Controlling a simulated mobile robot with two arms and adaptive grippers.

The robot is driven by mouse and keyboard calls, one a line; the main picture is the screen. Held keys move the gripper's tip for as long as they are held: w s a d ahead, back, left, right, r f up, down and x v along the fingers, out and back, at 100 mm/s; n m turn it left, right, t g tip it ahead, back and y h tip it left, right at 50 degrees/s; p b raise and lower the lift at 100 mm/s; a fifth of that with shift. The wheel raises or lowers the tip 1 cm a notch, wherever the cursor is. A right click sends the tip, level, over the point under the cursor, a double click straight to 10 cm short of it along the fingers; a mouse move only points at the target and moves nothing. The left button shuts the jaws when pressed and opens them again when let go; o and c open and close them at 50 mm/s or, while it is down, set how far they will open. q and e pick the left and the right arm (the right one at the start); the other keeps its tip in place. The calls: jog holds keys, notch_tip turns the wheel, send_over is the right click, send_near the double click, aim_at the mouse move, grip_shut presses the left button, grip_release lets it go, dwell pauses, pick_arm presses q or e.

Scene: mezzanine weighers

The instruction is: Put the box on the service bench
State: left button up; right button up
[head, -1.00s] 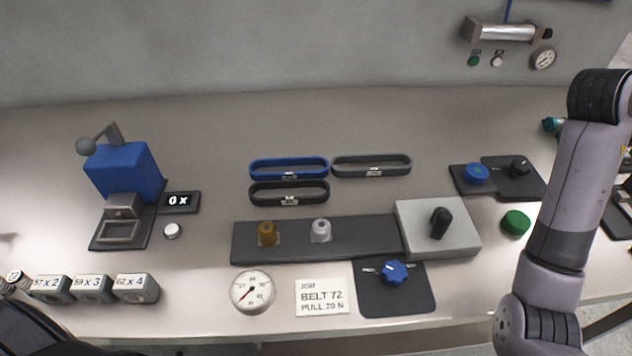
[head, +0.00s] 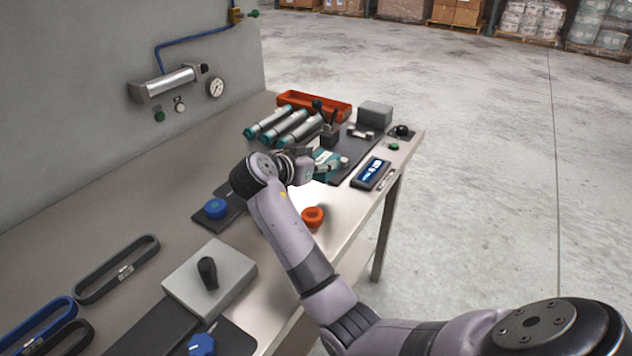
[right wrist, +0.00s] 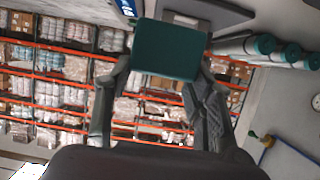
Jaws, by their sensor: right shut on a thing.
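The box is a teal block (right wrist: 168,50), held between the two fingers of my right gripper (right wrist: 165,75) in the right wrist view. In the head view my right gripper (head: 312,165) is over the far part of the bench (head: 120,215), and the teal box (head: 326,164) shows partly behind it, with a pale label. I cannot tell whether the box touches anything below it. The bench is long, with a pale grey top. My left gripper is not in view.
Beside the gripper are several teal-ended cylinders (head: 285,126), a display (head: 371,174) and a red tray (head: 315,104). Bare bench top lies along the wall. Open floor lies right.

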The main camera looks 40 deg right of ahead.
notch_tip(320, 180, down, 2)
notch_tip(320, 180, down, 4)
jog(key=shift+f, duration=0.25)
jog(key=shift+f, duration=0.2)
jog(key=o, duration=1.3)
jog(key=shift+r, duration=0.1)
jog(key=shift+c, duration=0.2)
